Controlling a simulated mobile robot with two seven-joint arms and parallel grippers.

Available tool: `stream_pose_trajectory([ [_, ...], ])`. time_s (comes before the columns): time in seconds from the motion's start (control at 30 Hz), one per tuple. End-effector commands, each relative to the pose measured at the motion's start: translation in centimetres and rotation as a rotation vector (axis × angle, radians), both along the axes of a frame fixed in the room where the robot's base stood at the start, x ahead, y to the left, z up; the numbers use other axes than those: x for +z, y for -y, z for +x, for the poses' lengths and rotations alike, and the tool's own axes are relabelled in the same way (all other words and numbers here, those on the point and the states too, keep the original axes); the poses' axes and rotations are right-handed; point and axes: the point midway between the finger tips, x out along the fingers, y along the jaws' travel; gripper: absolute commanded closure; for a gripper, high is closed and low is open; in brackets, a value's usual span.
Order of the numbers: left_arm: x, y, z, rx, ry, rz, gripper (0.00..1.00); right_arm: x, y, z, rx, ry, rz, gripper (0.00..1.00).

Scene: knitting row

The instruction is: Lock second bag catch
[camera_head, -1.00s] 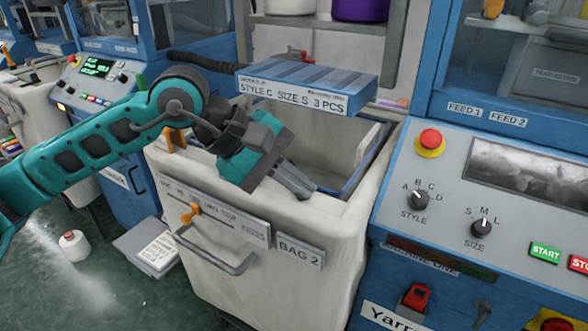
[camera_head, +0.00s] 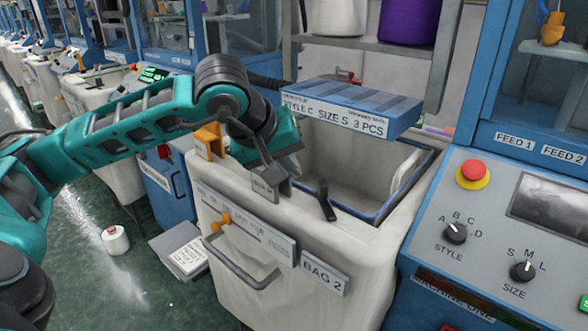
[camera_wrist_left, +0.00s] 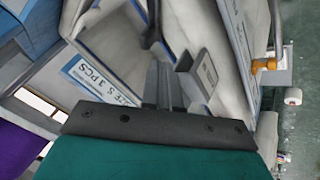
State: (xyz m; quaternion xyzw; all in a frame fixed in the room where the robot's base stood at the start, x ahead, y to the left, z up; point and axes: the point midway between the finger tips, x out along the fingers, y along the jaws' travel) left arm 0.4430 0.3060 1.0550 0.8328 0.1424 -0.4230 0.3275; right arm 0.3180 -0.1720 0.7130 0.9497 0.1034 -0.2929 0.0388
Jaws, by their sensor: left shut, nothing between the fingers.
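The white bag bin labelled BAG 2 (camera_head: 290,285) stands in front of me. A small grey label plate (camera_head: 265,189) stands at the rim left of the lever. An orange clip (camera_head: 208,140) sits at the bin's left top edge. My left gripper (camera_head: 288,180) is shut and empty, over the rim just left of the lever; its fingers show in the wrist view (camera_wrist_left: 162,82). Contact cannot be told. My right gripper is not visible.
A blue striped box (camera_head: 350,105) marked STYLE C SIZE S hangs over the bin. An orange knob (camera_head: 222,218) and grey handle (camera_head: 240,268) are on the front. The machine panel (camera_head: 480,205) closes off the right side.

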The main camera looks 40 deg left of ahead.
Motion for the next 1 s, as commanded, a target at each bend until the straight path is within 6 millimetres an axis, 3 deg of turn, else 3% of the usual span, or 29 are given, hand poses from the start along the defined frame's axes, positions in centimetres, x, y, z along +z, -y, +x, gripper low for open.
stream_pose_trajectory([
  [0.2, -3.5, 0.3, 2.5, 0.0, -0.005, -0.005, 1.0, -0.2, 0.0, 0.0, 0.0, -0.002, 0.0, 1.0],
  [0.4, -5.7, 0.4, 4.2, -0.001, -0.004, -0.003, 1.0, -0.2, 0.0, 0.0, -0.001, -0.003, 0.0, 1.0],
  [1.0, -6.6, 0.4, 4.9, -0.001, -0.001, -0.001, 1.0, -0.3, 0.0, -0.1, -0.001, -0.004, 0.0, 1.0],
])
